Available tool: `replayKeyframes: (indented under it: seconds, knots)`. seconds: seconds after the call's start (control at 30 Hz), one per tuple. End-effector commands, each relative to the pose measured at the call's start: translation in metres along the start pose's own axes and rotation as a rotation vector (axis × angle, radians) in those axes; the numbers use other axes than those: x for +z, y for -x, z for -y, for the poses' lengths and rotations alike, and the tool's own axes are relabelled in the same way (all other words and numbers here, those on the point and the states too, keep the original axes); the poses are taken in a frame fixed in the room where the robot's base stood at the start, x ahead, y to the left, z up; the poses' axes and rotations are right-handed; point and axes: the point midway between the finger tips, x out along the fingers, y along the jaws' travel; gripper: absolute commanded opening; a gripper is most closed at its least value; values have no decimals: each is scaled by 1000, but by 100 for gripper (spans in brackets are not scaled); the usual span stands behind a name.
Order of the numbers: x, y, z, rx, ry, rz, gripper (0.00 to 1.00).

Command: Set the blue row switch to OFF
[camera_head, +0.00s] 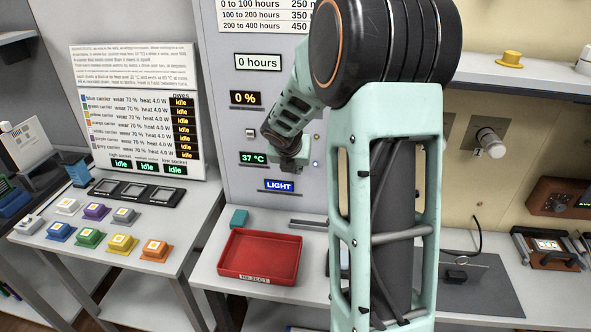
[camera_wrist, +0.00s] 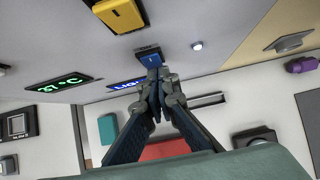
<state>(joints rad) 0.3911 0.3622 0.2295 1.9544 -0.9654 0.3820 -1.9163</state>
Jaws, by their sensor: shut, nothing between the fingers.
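The blue row switch (camera_wrist: 147,51) is a small dark blue block on the grey panel in the wrist view, beside the lit blue LIGHT label (camera_wrist: 126,84). Its on or off position is too small to read. My gripper (camera_wrist: 157,74) is shut and empty, with its fingertips just in front of the switch; I cannot tell whether they touch it. In the head view the LIGHT label (camera_head: 279,185) shows low on the panel. My arm's wrist covers the area just above it, and the switch and fingertips cannot be made out there.
A yellow switch block (camera_wrist: 118,14) and the green 37 °C display (camera_wrist: 62,82) are close by on the panel. A small round white lamp (camera_wrist: 197,45) sits right of the switch. A red tray (camera_head: 260,256) lies on the bench below.

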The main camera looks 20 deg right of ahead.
Motion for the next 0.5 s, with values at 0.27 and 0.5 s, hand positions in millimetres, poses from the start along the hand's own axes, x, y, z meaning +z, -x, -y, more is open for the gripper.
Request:
replayKeyframes:
  seconds: [0.27,0.5]
  knots:
    - [-3,-10,-1,0,3,65,0]
    - [-1,-13,-1,1,2,123,0]
